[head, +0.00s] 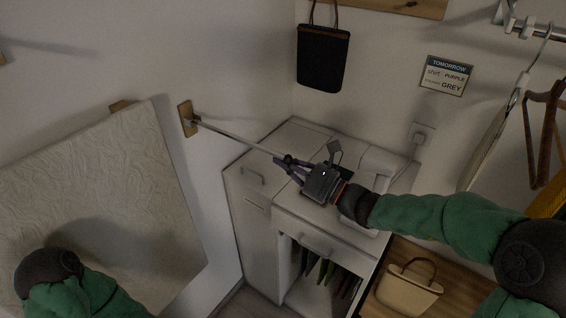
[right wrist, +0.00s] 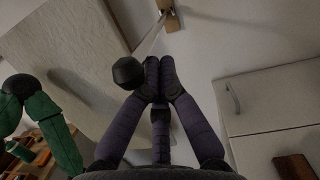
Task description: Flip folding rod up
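The folding rod (head: 235,139) is a thin pale bar on a wooden wall mount (head: 187,119). It slopes out from the wall over the cabinet to my right gripper (head: 284,166). In the right wrist view the rod (right wrist: 150,40) comes down from its mount (right wrist: 168,14) to a dark knob (right wrist: 127,72). The knob lies just left of my right gripper's fingertips (right wrist: 160,72), which are together. The rod appears beside the fingers rather than between them; contact is unclear. My left arm shows at the lower left, but its fingers are out of view.
A large pale patterned board (head: 110,190) stands at the left. A white cabinet (head: 250,215) lies below the right gripper. A black bag (head: 322,60) hangs on the back wall; a beige handbag (head: 408,291) and hangers (head: 545,130) are at the right.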

